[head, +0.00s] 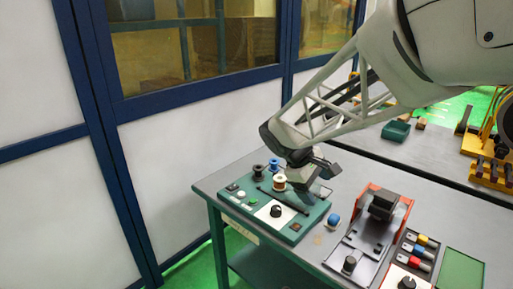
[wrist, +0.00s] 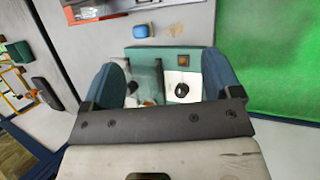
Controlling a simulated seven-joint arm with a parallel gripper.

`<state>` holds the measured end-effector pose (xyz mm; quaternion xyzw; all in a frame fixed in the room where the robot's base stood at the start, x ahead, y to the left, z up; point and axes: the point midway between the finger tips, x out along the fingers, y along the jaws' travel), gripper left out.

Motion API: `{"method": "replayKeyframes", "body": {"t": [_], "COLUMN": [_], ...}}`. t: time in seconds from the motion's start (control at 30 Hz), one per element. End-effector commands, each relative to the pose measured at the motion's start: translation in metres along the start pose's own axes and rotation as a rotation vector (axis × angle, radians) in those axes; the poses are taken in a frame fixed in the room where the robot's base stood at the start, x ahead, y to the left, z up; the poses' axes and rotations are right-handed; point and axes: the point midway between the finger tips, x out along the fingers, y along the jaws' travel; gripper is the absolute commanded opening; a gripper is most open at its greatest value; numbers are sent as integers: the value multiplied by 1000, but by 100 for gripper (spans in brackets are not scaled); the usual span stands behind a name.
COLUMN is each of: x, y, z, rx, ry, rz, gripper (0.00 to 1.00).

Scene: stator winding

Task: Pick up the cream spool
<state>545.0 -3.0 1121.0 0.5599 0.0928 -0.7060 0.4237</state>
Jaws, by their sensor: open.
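Small spools stand on the green control box (head: 298,227) at the table's left end in the head view. One with pale flanges and a copper-brown middle (head: 279,182) looks like the cream spool. A blue spool (head: 274,164) stands behind it and a dark spool (head: 258,171) to its left. My gripper (head: 314,178) is just right of the pale spool, low over the box, apart from it as far as I can tell. In the wrist view my gripper (wrist: 162,65) is open, with blue fingers spread and nothing clearly held. The spools are hard to make out there.
The box carries a black knob (head: 275,211), which also shows in the wrist view (wrist: 182,90). A blue object (head: 333,219) lies right of the box. A red-and-black fixture (head: 375,222) stands farther right. A green tray (head: 396,130) sits on the back table.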

Motion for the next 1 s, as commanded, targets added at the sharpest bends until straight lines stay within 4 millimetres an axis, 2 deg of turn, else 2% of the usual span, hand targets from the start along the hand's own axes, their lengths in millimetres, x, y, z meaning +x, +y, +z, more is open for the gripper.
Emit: {"method": "replayKeyframes", "body": {"t": [0.03,0.5,1.0], "x": [2,23,55], "y": [5,47,63], "z": [-13,-123,-256], "rx": [-37,-385,-733], "ry": [-21,-215,-435], "rz": [15,174,343], "gripper": [84,84,84]}}
